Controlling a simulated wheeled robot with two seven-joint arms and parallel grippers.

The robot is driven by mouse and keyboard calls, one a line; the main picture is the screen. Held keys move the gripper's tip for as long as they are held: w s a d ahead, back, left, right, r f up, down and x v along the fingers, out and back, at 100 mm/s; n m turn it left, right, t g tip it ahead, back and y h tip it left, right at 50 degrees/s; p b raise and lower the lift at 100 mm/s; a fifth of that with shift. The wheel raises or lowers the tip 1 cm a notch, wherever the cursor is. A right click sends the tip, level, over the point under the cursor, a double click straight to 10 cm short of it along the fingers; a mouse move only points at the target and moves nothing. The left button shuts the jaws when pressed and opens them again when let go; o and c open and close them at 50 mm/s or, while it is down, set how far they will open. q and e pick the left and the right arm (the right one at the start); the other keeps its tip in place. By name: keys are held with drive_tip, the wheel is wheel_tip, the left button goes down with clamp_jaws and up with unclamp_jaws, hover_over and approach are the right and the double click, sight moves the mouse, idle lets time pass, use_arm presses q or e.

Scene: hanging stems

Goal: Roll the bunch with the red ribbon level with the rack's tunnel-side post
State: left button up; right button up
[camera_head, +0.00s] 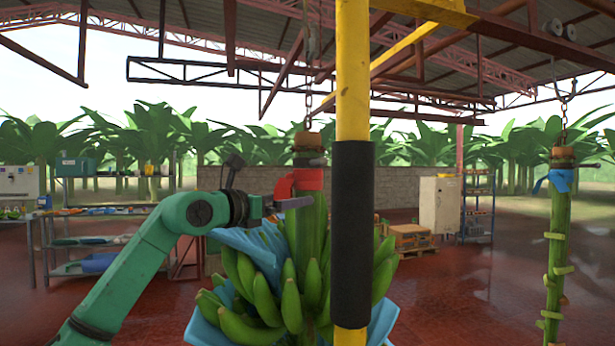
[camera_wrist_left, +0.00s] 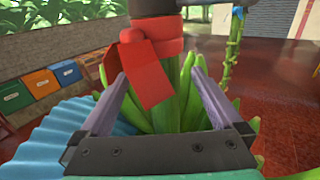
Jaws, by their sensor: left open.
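The bunch with the red ribbon hangs from a chain, with green bananas (camera_head: 265,295) below its stem and blue sheets among them. The red ribbon (camera_head: 308,179) is wrapped around the upper stem; in the left wrist view the ribbon (camera_wrist_left: 146,72) hangs down in front. My left gripper (camera_head: 292,203) is at the stem just below the ribbon. Its open fingers (camera_wrist_left: 160,76) lie either side of the stem; how far around it they reach is unclear. A yellow post (camera_head: 352,90) with a black sleeve hides part of the bunch; I cannot tell if it is the tunnel-side post.
A mostly bare stem (camera_head: 558,240) with a blue ribbon (camera_head: 561,180) hangs at the right. Shelves (camera_head: 100,240) stand at the left, and a pallet stack (camera_head: 408,238) and a white cabinet (camera_head: 439,205) stand behind. The red floor between bunch and bare stem is clear.

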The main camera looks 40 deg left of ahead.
use_arm(q)
drive_tip(key=w+p, duration=0.3)
drive_tip(key=w, duration=0.4)
drive_tip(key=shift+d+p, duration=0.1)
drive_tip(key=shift+p, duration=0.3)
drive_tip(key=shift+w+f, duration=0.1)
drive_tip(key=shift+w, duration=0.05)
drive_tip(key=shift+s, duration=0.2)
drive_tip(key=shift+w+f, duration=0.1)
clamp_jaws()
use_arm(e)
drive_tip(key=r, duration=0.2)
drive_tip(key=w+r, duration=0.2)
drive_tip(key=r, duration=0.1)
drive_tip(key=shift+a+r, duration=0.1)
drive_tip(key=shift+r, duration=0.2)
